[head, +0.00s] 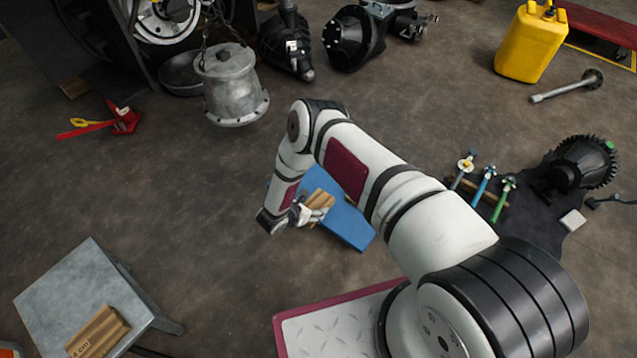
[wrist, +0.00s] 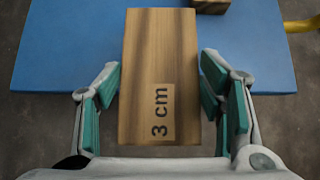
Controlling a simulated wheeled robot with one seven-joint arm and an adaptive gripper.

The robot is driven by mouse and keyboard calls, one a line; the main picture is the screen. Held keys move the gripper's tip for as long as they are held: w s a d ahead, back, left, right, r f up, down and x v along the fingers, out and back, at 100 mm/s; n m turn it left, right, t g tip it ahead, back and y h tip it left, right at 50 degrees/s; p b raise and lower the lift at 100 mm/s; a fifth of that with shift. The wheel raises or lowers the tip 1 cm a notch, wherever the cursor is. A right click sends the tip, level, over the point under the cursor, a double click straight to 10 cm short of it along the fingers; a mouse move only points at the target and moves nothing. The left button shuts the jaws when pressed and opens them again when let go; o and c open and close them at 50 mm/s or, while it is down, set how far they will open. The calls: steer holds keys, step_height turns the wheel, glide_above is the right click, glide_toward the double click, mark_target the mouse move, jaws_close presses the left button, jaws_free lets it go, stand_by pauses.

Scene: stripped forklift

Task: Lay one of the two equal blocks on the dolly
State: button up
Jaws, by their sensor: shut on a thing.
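My gripper (head: 305,213) is shut on a wooden block (wrist: 158,70) labelled "3 cm", with a teal-padded finger on each side of it. The block is over the near edge of a flat blue platform (head: 350,228), which looks like the dolly; it also shows in the wrist view (wrist: 70,55). I cannot tell whether the held block touches the platform. Another wooden piece (wrist: 211,5) lies on the platform at the top of the wrist view, mostly cut off. In the head view my arm hides part of the platform.
A grey table (head: 65,285) at lower left carries a wooden block (head: 98,332) whose label seems to start with 4. A metal drum (head: 232,85) hangs on chains at the back. A yellow can (head: 530,42) stands at back right. Floor left of the platform is clear.

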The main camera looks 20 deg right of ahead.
mark_target(324, 193)
steer(key=d, duration=0.1)
steer(key=s+d+p, duration=0.1)
steer(key=d, duration=0.1)
steer(key=s+d+p, duration=0.1)
steer(key=shift+s+d+r, duration=0.1)
steer(key=shift+d+r, duration=0.35)
steer(key=shift+d, duration=0.1)
steer(key=w+b, duration=0.1)
steer(key=w, duration=0.1)
steer(key=w+b, duration=0.2)
steer(key=w+f+b, duration=0.1)
steer(key=w, duration=0.2)
steer(key=shift+d+b, duration=0.1)
steer(key=shift+b, duration=0.3)
steer(key=w+b, duration=0.1)
steer(key=w, duration=0.2)
steer(key=w+b, duration=0.2)
steer(key=w, duration=0.1)
steer(key=w+b, duration=0.1)
steer(key=w, duration=0.2)
steer(key=shift+f, duration=0.3)
steer(key=shift+f+b, duration=1.35)
steer(key=shift+f, duration=0.35)
steer(key=shift+f, duration=0.15)
steer(key=o, duration=1.4)
